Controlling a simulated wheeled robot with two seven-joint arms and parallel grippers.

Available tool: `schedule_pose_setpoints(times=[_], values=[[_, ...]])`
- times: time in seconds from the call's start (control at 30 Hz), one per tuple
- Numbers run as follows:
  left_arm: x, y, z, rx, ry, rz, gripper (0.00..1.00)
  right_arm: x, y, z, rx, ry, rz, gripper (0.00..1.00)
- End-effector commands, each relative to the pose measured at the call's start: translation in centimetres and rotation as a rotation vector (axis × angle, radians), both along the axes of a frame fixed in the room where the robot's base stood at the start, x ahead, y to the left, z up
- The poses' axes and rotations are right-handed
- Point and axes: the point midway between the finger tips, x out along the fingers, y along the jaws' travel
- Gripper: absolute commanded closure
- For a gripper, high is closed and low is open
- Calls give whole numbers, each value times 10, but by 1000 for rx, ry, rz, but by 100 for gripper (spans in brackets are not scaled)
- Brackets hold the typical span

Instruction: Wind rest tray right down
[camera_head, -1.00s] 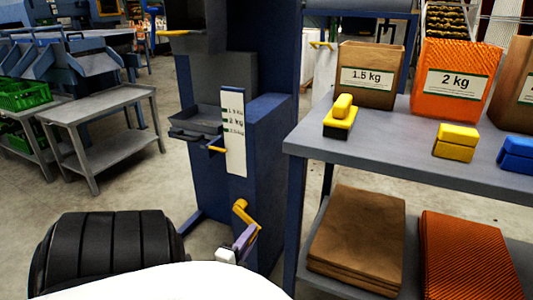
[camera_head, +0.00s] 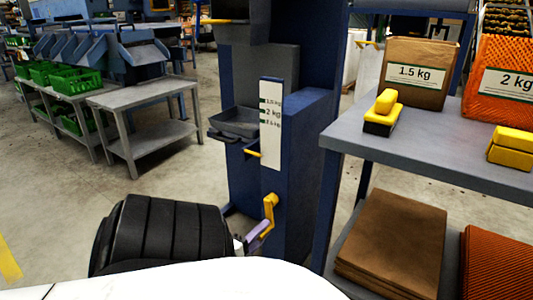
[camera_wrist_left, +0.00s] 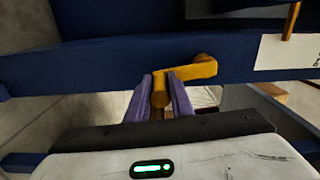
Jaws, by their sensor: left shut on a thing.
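The rest tray (camera_head: 236,122) is a shallow grey tray on the front of the blue stand, left of the white scale plate (camera_head: 271,140). A yellow pointer (camera_head: 252,152) below the tray sits lower than the lowest weight label on the plate. A yellow crank (camera_head: 270,207) is on the stand's lower part and also shows in the left wrist view (camera_wrist_left: 195,72). My left gripper (camera_head: 256,235), with purple fingers, is shut on the crank's handle; in the wrist view the fingers (camera_wrist_left: 160,98) stand on both sides of it. My right gripper is not in view.
A grey table (camera_head: 440,165) at right carries a 1.5 kg paper bag (camera_head: 415,85), an orange 2 kg bag (camera_head: 505,90) and yellow blocks. Flat bags lie on its lower shelf.

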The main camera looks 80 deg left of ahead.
Motion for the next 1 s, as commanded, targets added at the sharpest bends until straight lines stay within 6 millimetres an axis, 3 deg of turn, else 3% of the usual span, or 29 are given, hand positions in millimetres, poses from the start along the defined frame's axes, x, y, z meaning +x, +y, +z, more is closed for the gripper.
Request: schedule_pose_setpoints(times=[0.2,0.77,0.8,0.9,1.0], values=[[-9,6,-5,-9,6,12,100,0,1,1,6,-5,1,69],[-11,8,-4,-9,7,14,100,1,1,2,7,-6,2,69],[-11,8,-4,-9,7,14,76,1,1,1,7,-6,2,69],[-10,8,-3,-7,6,10,61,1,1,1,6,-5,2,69],[-8,7,-2,-5,4,8,61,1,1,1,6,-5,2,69]])
